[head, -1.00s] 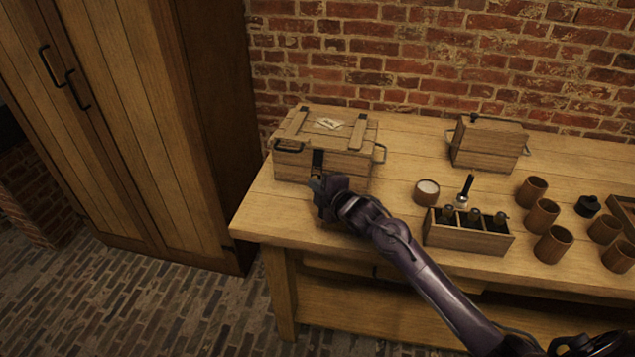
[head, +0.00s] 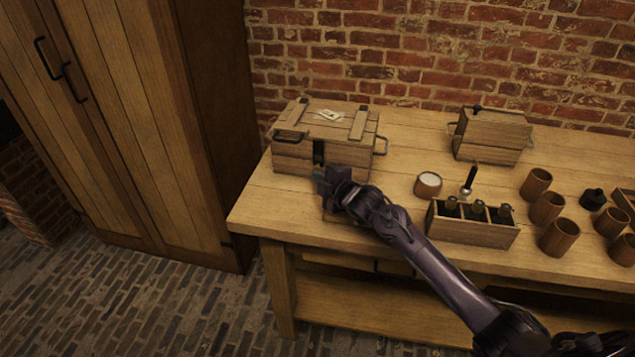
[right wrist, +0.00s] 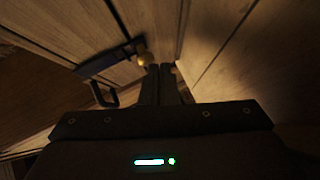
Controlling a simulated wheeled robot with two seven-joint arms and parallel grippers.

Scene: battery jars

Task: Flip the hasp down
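The wooden chest (head: 350,157) stands at the left end of the workbench with its lid shut. Its dark hasp (head: 319,151) is at the front; how far it lies against the front is hard to tell. My right gripper (head: 321,178) is just in front of and below the hasp. In the right wrist view the fingers (right wrist: 160,72) are together with nothing seen between them. The hasp shows there as a dark strip (right wrist: 108,60) beside the fingertips, with a brass-coloured knob (right wrist: 143,59) close to them; contact is unclear. My left gripper is out of view.
A smaller wooden box (head: 490,137) stands at the back of the bench. A bottle rack (head: 470,232), a white-filled cup (head: 428,185) and several wooden cups (head: 559,238) stand to the right. A tall cabinet (head: 150,130) is on the left.

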